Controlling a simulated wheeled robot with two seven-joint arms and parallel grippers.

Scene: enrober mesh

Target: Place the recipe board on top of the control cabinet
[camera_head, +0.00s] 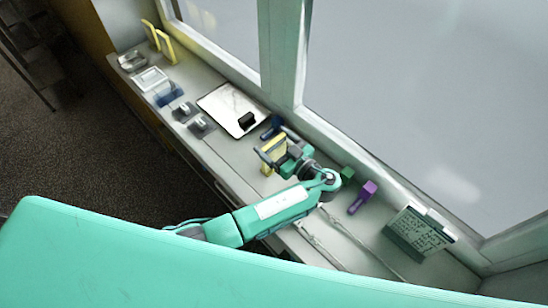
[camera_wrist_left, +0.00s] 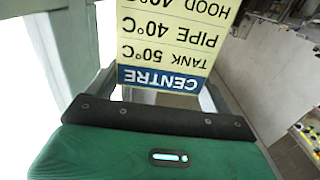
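The recipe board (camera_head: 268,165) is a yellow panel with a blue "CENTRE" band; it also shows in the left wrist view (camera_wrist_left: 180,45), upside down and cut off by the top edge. My left gripper (camera_head: 275,148) is over the bench in the head view, with one finger at each side edge of the board. It appears shut on the board across its width. Whether the board's lower end touches the bench cannot be seen. I cannot tell which surface is the control cabinet. My right gripper is in neither view.
A long grey bench (camera_head: 225,148) runs below the windows. It bears a white tray (camera_head: 222,100) with a black block, a purple tool (camera_head: 363,195), a green block (camera_head: 347,173) and a green written board (camera_head: 420,232). Two yellow panels (camera_head: 167,47) stand at the far left end.

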